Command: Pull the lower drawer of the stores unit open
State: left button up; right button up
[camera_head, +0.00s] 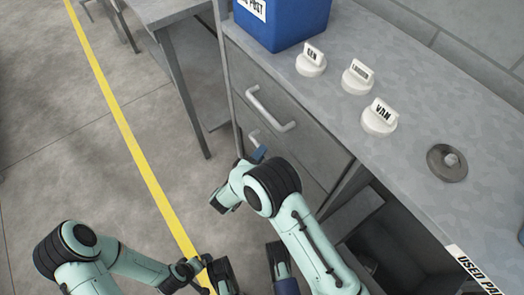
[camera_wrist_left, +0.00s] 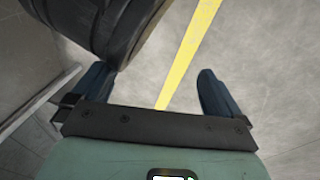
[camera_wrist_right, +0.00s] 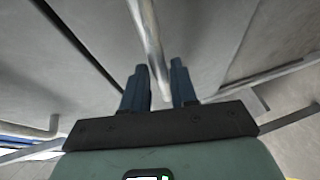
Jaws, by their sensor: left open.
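The stores unit is a grey metal cabinet with two drawers, one above the other, in the head view. The upper drawer (camera_head: 285,88) has a bar handle (camera_head: 270,110). The lower drawer's handle (camera_head: 254,136) shows just below it, partly covered by my right gripper (camera_head: 259,152). In the right wrist view the blue fingers (camera_wrist_right: 158,85) are close together on both sides of a metal bar handle (camera_wrist_right: 149,40). How far the lower drawer stands out is hard to tell, as my arm covers much of it. My left gripper (camera_wrist_left: 155,85) is open and empty over the floor.
On the worktop (camera_head: 325,95) stand a blue bin (camera_head: 285,25), several white labelled knobs, one marked VAN (camera_head: 379,118), and a grey round lid (camera_head: 447,163). An open bay (camera_head: 395,235) lies below. Clear floor with a yellow line (camera_head: 115,95) is to the left.

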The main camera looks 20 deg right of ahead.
jog(key=shift+x, duration=1.05)
pick_arm(q)
jog(key=shift+s+a+f, duration=0.1)
jog(key=shift+s+f, duration=0.4)
jog(key=shift+s, duration=0.1)
pick_arm(e)
grip_shut()
pick_arm(q)
jog(key=shift+r, duration=0.1)
pick_arm(e)
jog(key=shift+a, duration=0.1)
